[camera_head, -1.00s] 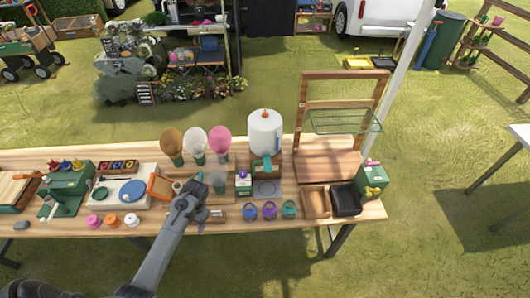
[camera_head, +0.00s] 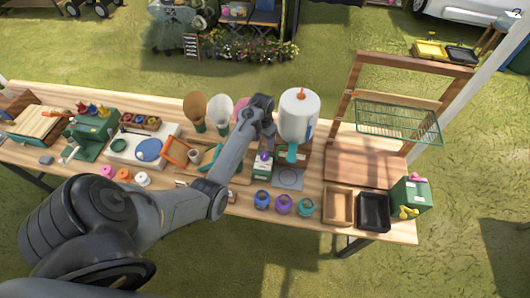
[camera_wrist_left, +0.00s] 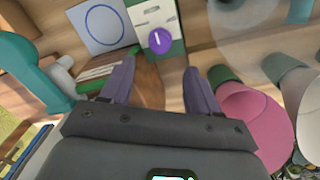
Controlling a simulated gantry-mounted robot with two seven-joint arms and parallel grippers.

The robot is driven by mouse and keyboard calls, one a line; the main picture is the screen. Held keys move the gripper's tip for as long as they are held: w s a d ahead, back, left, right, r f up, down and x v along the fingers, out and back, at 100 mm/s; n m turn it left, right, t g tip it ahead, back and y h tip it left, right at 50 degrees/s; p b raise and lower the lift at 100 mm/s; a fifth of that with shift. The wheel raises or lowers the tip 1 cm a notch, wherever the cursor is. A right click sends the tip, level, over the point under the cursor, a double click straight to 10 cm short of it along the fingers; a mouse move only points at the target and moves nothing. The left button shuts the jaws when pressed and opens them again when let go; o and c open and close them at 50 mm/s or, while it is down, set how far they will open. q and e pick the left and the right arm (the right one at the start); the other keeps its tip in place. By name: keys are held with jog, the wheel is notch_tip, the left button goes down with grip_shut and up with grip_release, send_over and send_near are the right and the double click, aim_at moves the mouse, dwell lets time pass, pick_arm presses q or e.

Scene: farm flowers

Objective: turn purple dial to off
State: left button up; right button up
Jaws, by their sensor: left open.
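The purple dial (camera_head: 264,156) sits on a small white-and-green box (camera_head: 262,171) on the wooden table. In the left wrist view the round purple dial (camera_wrist_left: 160,41) has a short white mark and sits on the white face of the box (camera_wrist_left: 154,14). My left gripper (camera_head: 268,139) is above and just behind the box. In the left wrist view its two fingers (camera_wrist_left: 158,82) are open and apart, with the dial in view beyond the gap between the tips. Nothing is between the fingers. My right gripper is not in view.
A white tank (camera_head: 299,116) with a teal tap stands right of the gripper. A pink cone (camera_wrist_left: 255,125) is close beside one finger. A circle-marked pad (camera_head: 290,178) is right of the box. Blue, purple and teal jars (camera_head: 284,203) stand in front.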

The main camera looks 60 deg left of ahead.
aim_at(264, 154)
pick_arm(q)
jog(key=f, duration=0.8)
jog(key=shift+d+f+b, duration=0.2)
jog(key=shift+f+b, duration=0.1)
jog(key=shift+b, duration=0.05)
jog(key=shift+c, duration=0.2)
jog(key=c, duration=1)
